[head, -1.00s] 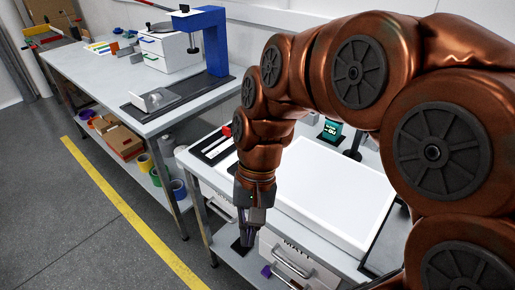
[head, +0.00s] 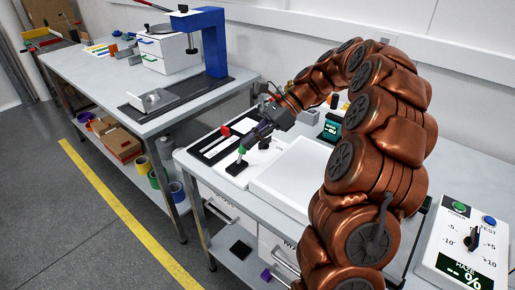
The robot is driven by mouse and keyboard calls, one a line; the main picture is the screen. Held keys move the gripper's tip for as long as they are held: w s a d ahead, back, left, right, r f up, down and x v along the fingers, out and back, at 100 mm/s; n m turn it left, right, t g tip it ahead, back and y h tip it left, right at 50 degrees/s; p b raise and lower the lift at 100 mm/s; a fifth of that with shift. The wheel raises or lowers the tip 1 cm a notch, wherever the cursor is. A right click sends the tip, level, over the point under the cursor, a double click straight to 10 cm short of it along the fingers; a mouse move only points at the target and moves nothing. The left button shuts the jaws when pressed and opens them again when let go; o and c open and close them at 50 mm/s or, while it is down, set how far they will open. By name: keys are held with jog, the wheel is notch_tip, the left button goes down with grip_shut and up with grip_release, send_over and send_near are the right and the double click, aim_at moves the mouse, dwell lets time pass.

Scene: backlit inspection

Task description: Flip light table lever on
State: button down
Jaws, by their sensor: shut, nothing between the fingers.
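The light table (head: 272,192) is a white flat panel on the grey bench, partly covered by my arm. To its left a small lever (head: 241,152) with a green tip stands up from a dark base (head: 236,168). My gripper (head: 247,144) is shut and empty, reaching in from the right with its fingertips close to the green tip. I cannot tell whether they touch it. Part of the panel's far side is hidden behind my arm.
A black tray with white strips and a red piece (head: 226,131) lies just behind the lever. A teal display (head: 331,128) stands behind the panel. A control box (head: 466,243) with a dial sits at right. The left bench carries a blue stand (head: 214,45).

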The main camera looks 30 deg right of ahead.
jog(key=w+d+f+m+t, duration=0.1)
jog(key=d+m, duration=0.1)
jog(key=d, duration=0.2)
jog(key=w+d+f+m+t, duration=0.1)
jog(key=d+m, duration=0.1)
jog(key=d, duration=0.3)
jog(key=w+d+f+m+t+y, duration=0.1)
jog(key=d+f+m, duration=0.1)
jog(key=d, duration=0.3)
jog(key=shift+w+d+m+b, duration=0.1)
jog(key=shift+w+m+b, duration=0.05)
jog(key=shift+m+b, duration=0.3)
jog(key=shift+f, duration=0.1)
jog(key=p, duration=0.1)
send_near(242, 152)
jog(key=shift+w+a+f, duration=0.25)
jog(key=shift+a+f, duration=0.3)
jog(key=shift+a, duration=0.05)
jog(key=shift+w+a+f, duration=0.3)
jog(key=shift+a+f, duration=0.3)
jog(key=shift+w+a+f, duration=0.25)
jog(key=shift+a+f, duration=0.3)
jog(key=shift+a, duration=0.05)
jog(key=shift+a, duration=0.15)
jog(key=shift+r+t+p, duration=0.25)
jog(key=shift+t+p, duration=0.05)
